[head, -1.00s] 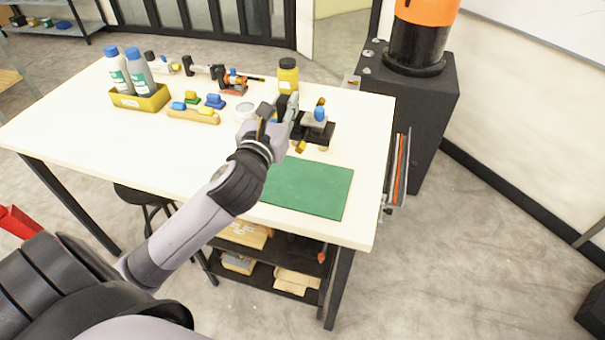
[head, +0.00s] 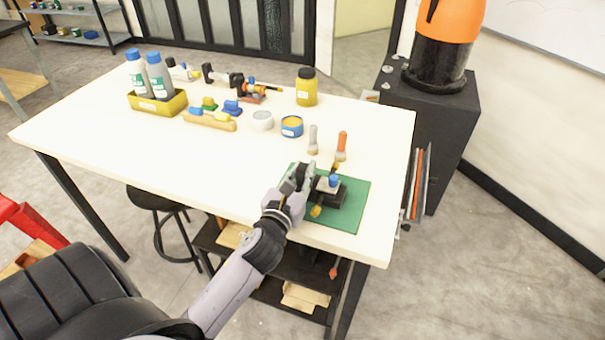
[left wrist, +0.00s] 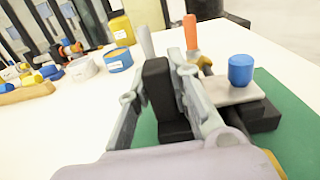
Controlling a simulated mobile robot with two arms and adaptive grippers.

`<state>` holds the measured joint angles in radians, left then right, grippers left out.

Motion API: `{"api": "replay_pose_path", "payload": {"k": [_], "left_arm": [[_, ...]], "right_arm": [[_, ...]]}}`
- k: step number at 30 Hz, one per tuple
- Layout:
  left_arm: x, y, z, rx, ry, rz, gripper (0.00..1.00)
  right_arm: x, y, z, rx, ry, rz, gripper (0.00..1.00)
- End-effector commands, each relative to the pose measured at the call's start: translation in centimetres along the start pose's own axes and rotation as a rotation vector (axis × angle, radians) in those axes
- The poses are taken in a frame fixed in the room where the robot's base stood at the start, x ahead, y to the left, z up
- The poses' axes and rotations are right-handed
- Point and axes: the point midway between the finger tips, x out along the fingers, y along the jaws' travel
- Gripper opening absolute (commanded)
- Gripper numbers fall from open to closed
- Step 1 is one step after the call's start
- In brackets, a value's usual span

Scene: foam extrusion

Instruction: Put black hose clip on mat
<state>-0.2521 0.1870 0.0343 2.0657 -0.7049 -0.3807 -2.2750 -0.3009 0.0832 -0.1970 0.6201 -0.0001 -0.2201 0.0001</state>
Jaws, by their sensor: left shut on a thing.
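The black hose clip (head: 335,194) has a grey top plate and a blue knob. In the head view it is over the green mat (head: 352,213), within the mat's outline; I cannot tell if it touches the mat. My left gripper (head: 306,180) is shut on the clip's left side. In the left wrist view, the fingers (left wrist: 172,95) are around an upright black part of the black hose clip (left wrist: 262,115), with its blue knob to the right. The gripper hides part of the mat. My right gripper is not in view.
Two brushes (head: 342,147) stand just behind the mat. A blue tin (head: 291,127), a white roll (head: 262,121) and a yellow jar (head: 306,87) are farther back. A yellow bin (head: 158,104) with two bottles is at the back left. The table's left front (head: 150,155) is clear.

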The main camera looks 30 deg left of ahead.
Motion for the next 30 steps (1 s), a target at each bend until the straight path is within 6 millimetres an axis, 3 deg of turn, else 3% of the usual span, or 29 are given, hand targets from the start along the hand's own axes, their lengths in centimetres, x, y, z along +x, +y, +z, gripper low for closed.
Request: {"api": "replay_pose_path", "payload": {"k": [9, 10, 18, 30], "left_arm": [[0.02, 0.0, -0.24, 0.001, -0.002, 0.0, 0.0], [0.01, 0.01, -0.24, 0.002, -0.001, 0.0, 0.2], [0.01, 0.0, -0.18, 0.001, 0.0, 0.0, 0.38], [-0.38, -0.04, -0.01, 0.0, 0.001, -0.001, 0.39]], "right_arm": [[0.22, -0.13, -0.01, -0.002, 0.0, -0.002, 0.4], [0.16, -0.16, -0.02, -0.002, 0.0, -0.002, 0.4], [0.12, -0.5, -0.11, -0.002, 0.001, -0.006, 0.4], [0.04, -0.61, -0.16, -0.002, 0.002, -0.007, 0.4]]}}
